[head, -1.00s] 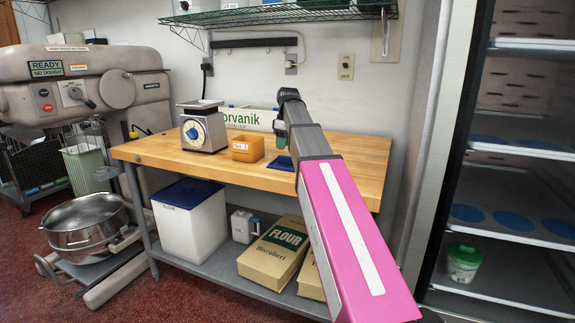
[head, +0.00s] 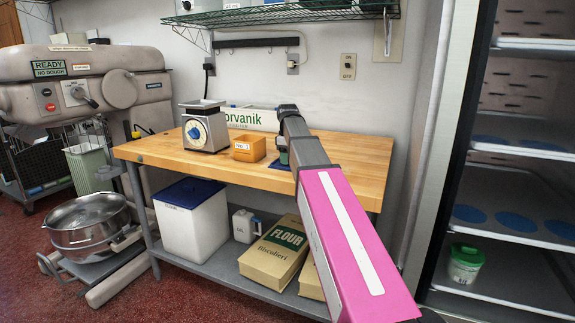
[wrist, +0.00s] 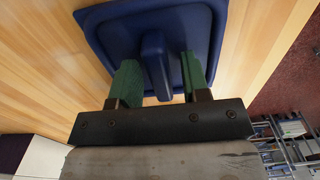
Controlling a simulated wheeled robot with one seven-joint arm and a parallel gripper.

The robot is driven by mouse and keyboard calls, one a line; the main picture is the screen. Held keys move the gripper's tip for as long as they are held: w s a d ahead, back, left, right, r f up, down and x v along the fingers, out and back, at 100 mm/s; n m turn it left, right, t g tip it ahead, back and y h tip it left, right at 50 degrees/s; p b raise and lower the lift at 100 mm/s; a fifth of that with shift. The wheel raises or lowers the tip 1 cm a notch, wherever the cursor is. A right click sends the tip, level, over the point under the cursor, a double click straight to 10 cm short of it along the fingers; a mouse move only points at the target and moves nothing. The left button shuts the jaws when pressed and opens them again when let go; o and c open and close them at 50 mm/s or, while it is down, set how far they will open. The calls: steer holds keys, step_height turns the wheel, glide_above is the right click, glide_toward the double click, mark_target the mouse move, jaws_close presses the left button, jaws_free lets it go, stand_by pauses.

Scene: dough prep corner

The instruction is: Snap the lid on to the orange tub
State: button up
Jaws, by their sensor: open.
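The orange tub (head: 249,148) stands open-topped on the wooden table, with a white label on its front. The dark blue square lid (wrist: 103,30) lies flat on the wood to the right of the tub, with a raised bar handle (wrist: 154,62) across its middle. In the head view the lid (head: 274,165) is partly hidden by my gripper (head: 283,157). My gripper (wrist: 160,78) is open over the lid. Its green fingers are on either side of the handle, with a gap visible between handle and fingers. The tub is not in the wrist view.
A dial scale (head: 206,128) stands left of the tub, and a white Corvanik box (head: 247,117) is behind it. The wooden table (head: 345,152) is clear to the right of my arm. A wire shelf (head: 290,14) hangs above.

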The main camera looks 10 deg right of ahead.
steer(key=shift+s+f, duration=0.1)
steer(key=shift+f, duration=0.2)
steer(key=shift+f, duration=0.1)
steer(key=c, duration=0.4)
